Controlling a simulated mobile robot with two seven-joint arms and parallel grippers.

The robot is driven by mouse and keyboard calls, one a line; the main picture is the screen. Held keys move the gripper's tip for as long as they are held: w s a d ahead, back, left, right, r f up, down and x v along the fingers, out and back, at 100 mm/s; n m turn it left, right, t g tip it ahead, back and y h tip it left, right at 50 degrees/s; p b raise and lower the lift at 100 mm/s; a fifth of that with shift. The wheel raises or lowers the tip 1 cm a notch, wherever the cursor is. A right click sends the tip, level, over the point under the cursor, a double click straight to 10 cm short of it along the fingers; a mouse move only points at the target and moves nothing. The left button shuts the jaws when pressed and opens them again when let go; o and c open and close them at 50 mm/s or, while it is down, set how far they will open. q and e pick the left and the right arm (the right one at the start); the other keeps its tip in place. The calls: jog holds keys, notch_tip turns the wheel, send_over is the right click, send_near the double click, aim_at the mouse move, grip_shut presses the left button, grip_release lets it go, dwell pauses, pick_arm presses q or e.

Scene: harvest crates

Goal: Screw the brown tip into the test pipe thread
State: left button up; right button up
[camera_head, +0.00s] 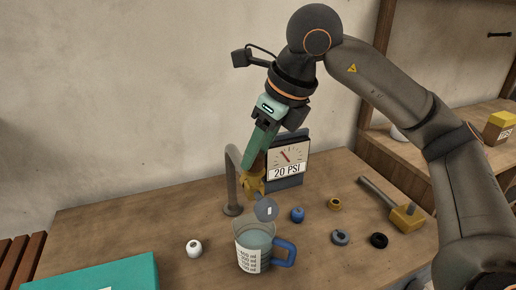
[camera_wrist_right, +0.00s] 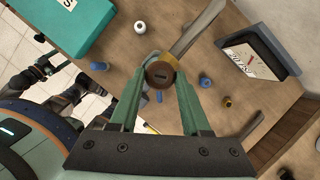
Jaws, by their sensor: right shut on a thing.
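My right gripper (camera_head: 254,166) points down from above and is shut on the brown tip (camera_wrist_right: 160,73). In the right wrist view the tip is a round brown disc with a dark slot, between the two green fingertips. The test pipe (camera_head: 232,185) is a grey bent tube rising from the table, with a brass fitting (camera_head: 251,183) at its end. The tip is at this fitting; fingers hide the contact, so I cannot tell how far it is in. The pipe (camera_wrist_right: 198,28) also shows in the right wrist view.
A gauge (camera_head: 289,160) reading 20 PSI stands behind the pipe. A measuring jug (camera_head: 254,240) stands below the fitting. A white tip (camera_head: 194,249), a blue tip (camera_head: 297,215), several rings and a mallet (camera_head: 407,217) lie around. A teal box (camera_head: 110,275) is at front left.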

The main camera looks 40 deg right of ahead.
jog(key=shift+c, duration=0.6)
jog(key=m, duration=0.1)
jog(key=m+h, duration=0.1)
jog(key=m, duration=0.1)
jog(key=m+h, duration=0.1)
jog(key=m, duration=0.1)
jog(key=shift+a, duration=0.25)
jog(key=m+h, duration=0.1)
jog(key=m, duration=0.2)
jog(key=shift+r, duration=0.1)
jog(key=m, duration=0.2)
jog(key=m+h, duration=0.1)
jog(key=m, duration=0.1)
jog(key=shift+a+g+h, duration=0.15)
jog(key=shift+g+h, duration=0.15)
jog(key=o, duration=0.7)
jog(key=shift+o, duration=0.2)
jog(key=n, duration=0.2)
jog(key=n+y, duration=0.1)
jog(key=n, duration=0.1)
jog(key=n+y, duration=0.1)
jog(key=shift+d+n+t, duration=0.25)
jog(key=shift+n+t, duration=0.15)
jog(key=n+y, duration=0.1)
jog(key=n, duration=0.2)
jog(key=n+y, duration=0.1)
jog(key=n, duration=0.2)
jog(key=shift+d+y, duration=0.2)
jog(key=shift+y, duration=0.1)
